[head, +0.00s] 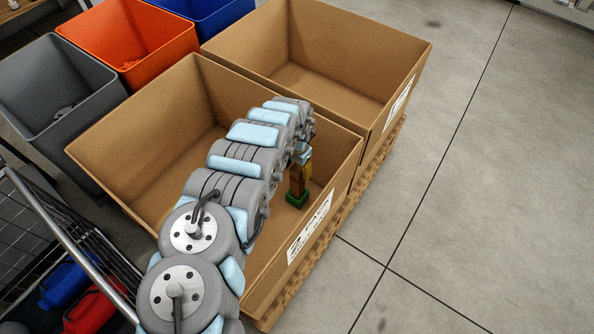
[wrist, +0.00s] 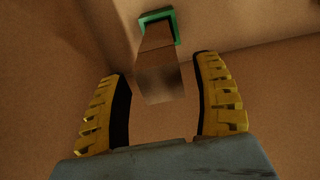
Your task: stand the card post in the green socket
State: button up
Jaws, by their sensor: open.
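The card post (head: 296,184) is a brown block inside the near cardboard box. It looks roughly upright, with its lower end at the green socket (head: 297,200) on the box floor near the right wall. In the wrist view the post (wrist: 160,70) runs from inside the green frame of the socket (wrist: 173,30) toward the camera. How deep it sits is hard to tell. My gripper (head: 306,166) is at the post's upper part. In the wrist view its yellow fingers (wrist: 160,88) are open, one on each side of the post's near end, with visible gaps.
The near cardboard box (head: 120,140) has high walls around my arm. Another cardboard box (head: 330,60) behind it looks empty. Grey (head: 60,80), orange (head: 130,45) and blue (head: 210,15) bins stand at the left and back. The floor at right is clear.

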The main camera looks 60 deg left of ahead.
jog(key=shift+r, duration=4)
